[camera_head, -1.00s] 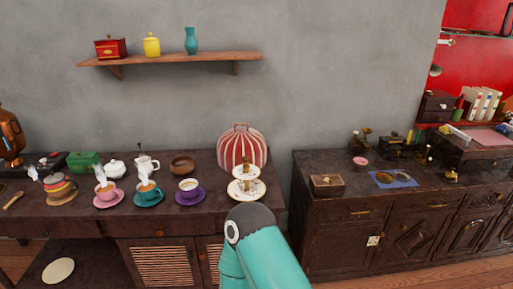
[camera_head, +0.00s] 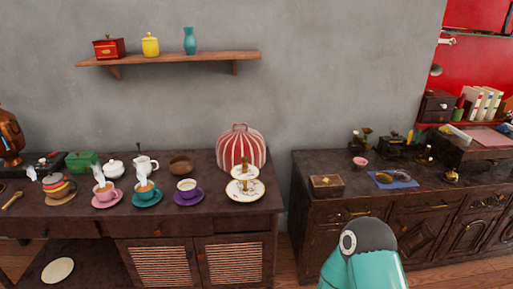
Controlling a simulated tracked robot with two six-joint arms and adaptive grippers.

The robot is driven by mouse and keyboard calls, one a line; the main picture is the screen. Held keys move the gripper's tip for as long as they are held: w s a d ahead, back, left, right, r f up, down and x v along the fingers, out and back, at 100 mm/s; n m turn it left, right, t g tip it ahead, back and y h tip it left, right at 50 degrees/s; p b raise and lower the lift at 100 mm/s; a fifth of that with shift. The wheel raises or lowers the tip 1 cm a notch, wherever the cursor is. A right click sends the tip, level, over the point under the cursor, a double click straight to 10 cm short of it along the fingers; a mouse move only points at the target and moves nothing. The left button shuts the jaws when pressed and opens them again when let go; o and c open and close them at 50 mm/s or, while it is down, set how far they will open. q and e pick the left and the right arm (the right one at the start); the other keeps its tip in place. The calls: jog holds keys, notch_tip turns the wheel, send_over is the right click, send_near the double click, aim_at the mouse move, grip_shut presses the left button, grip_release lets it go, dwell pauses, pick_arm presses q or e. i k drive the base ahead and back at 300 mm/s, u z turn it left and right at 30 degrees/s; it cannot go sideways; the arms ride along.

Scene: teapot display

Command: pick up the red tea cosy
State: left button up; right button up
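The red tea cosy (camera_head: 240,143), striped red and white with a small loop on top, stands upright at the back right end of the left sideboard, near the wall. A two-tier cake stand (camera_head: 244,189) stands in front of it and hides part of its lower front. A teal and dark grey part of my arm shows at the bottom right, in front of the right cabinet. No gripper fingers are in view.
Cups on saucers, such as the purple saucer (camera_head: 188,198), line the left sideboard (camera_head: 225,217), with a brown bowl (camera_head: 181,165) behind. A shelf (camera_head: 170,59) hangs above. A gap separates the sideboard from the right cabinet (camera_head: 335,205), which holds a wooden box (camera_head: 327,185).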

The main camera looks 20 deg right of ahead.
aim_at(235, 143)
jog(key=z, duration=0.1)
jog(key=i, duration=1)
jog(key=u, duration=0.1)
